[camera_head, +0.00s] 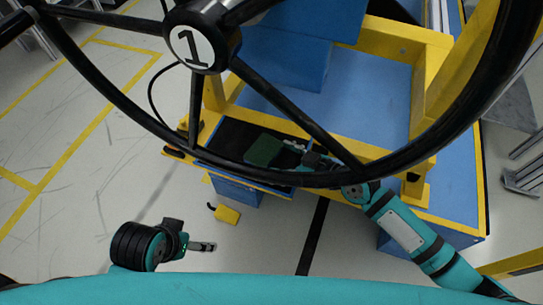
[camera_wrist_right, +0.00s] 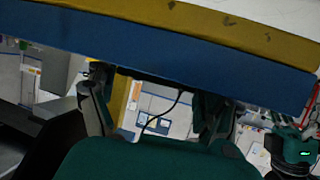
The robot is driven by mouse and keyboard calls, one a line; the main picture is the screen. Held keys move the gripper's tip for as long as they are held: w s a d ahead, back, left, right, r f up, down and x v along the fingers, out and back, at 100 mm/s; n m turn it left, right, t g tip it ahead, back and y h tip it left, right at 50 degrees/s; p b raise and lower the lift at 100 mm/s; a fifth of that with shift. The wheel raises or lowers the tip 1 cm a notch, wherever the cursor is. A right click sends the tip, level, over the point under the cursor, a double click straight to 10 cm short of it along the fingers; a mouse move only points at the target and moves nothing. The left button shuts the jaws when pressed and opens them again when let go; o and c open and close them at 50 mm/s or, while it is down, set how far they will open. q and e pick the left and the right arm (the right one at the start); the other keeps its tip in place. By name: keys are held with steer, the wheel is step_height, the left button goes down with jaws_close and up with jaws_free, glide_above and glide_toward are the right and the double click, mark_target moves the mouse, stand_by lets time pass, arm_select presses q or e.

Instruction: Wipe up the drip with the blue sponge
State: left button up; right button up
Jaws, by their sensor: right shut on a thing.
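The sponge (camera_head: 264,151) looks dark green rather than blue. It lies over the black panel (camera_head: 226,138) of the dashboard module, behind the wheel rim. My right gripper (camera_head: 295,148) is shut on its right end, partly hidden by the steering wheel. In the right wrist view the dark green sponge (camera_wrist_right: 150,160) fills the bottom middle, between the fingers of my right gripper (camera_wrist_right: 150,115). Whether it touches the panel I cannot tell. I cannot make out the drip. My left gripper (camera_head: 203,246) is low at the left, away from the module, seen side-on with its fingers unclear.
A black steering wheel (camera_head: 285,100) with a hub marked 1 spans the head view, in front of the module. Yellow frame bars (camera_head: 440,75) and blue panels (camera_head: 385,95) surround the black panel. A small yellow block (camera_head: 227,215) shows below the module. Floor at left is open.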

mark_target(295, 165)
steer(key=shift+s+d+f+b, duration=0.15)
steer(key=shift+d, duration=0.4)
steer(key=shift+s+d+f+b, duration=0.1)
steer(key=shift+s+d+b, duration=0.05)
steer(key=shift+d, duration=0.35)
steer(key=shift+s+d+r+b, duration=0.1)
steer(key=shift+s+d+b, duration=0.1)
steer(key=shift+d, duration=0.25)
steer(key=shift+s+d+r+b, duration=0.1)
steer(key=shift+s+d+b, duration=0.05)
steer(key=shift+d, duration=0.3)
arm_select(q)
steer(key=shift+w+d+f, duration=0.1)
steer(key=shift+w+f, duration=0.3)
steer(key=shift+f, duration=0.15)
arm_select(e)
step_height(295, 165, up, 2)
steer(key=shift+d+r+p, duration=0.1)
steer(key=shift+p, duration=0.9)
step_height(295, 165, up, 2)
steer(key=shift+r+p, duration=0.1)
steer(key=shift+p, duration=0.7)
arm_select(q)
step_height(295, 165, down, 8)
steer(key=p, duration=0.1)
steer(key=shift+w+d+f+g, duration=0.15)
steer(key=shift+w+f+g, duration=0.15)
steer(key=shift+w, duration=0.1)
arm_select(e)
steer(key=shift+r, duration=0.9)
